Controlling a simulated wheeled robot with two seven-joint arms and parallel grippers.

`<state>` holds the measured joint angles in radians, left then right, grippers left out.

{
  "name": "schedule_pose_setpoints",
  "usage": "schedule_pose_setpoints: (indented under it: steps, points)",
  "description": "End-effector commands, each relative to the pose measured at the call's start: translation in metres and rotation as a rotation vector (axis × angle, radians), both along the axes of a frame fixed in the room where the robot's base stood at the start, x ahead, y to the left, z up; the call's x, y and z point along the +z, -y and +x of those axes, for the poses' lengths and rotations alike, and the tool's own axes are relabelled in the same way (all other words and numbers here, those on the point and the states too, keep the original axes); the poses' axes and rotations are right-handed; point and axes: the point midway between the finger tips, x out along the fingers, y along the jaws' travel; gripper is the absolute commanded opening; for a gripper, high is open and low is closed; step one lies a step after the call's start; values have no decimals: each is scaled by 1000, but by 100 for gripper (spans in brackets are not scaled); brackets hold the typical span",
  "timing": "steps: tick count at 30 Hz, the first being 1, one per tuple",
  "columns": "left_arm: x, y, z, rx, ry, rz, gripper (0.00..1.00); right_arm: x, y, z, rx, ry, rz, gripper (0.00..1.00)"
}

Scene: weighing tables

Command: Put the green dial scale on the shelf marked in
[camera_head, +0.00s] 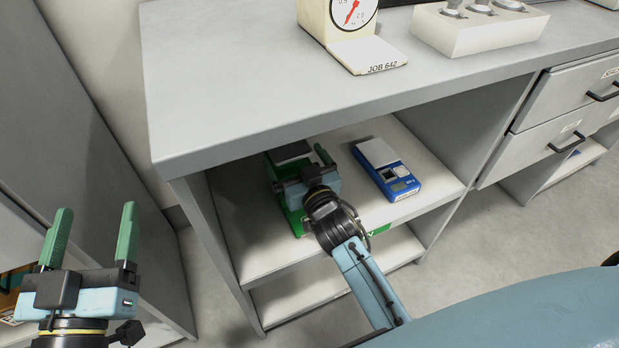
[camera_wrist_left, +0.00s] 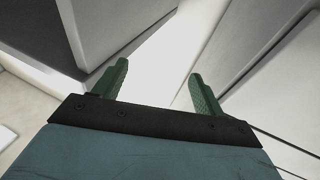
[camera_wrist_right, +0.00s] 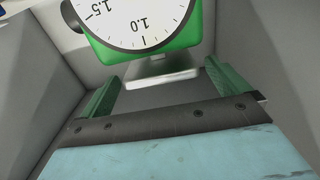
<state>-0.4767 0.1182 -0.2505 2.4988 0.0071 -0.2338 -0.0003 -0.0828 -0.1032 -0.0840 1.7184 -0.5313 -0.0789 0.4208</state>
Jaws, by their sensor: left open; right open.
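The green dial scale (camera_head: 292,217) is on the upper shelf (camera_head: 262,250) under the grey table, mostly hidden by my right gripper (camera_head: 297,158). In the right wrist view its white dial and green body (camera_wrist_right: 105,52) lie just beyond the fingertips, with its metal plate between them. My right gripper (camera_wrist_right: 160,82) is open; I cannot tell whether it touches the scale. My left gripper (camera_head: 96,208) is open and empty, out to the left of the table; it also shows in the left wrist view (camera_wrist_left: 157,72). A green label (camera_head: 380,229) on the shelf edge is partly hidden and unreadable.
A blue pocket scale (camera_head: 400,184) lies on the same shelf, right of the green one. A cream dial scale marked JOB 642 (camera_head: 365,55) and a block with weights (camera_head: 480,35) stand on the tabletop. Drawers (camera_head: 545,135) are at right. A lower shelf (camera_head: 330,285) looks clear.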

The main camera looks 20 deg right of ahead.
Motion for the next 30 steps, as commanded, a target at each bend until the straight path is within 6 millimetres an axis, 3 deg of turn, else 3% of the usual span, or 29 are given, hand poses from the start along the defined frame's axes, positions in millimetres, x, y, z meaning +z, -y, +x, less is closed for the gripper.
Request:
schedule_pose_setpoints:
  steps: [15,23,30]
  points:
    - [-80,-17,-7,34,-484,144,71,0,3,-66,-1,-2,0,100]
    - [-93,-22,-12,40,-560,165,71,6,9,-80,-11,-16,-5,100]
    - [-94,-22,-12,40,-561,166,71,45,19,-118,13,-185,-23,100]
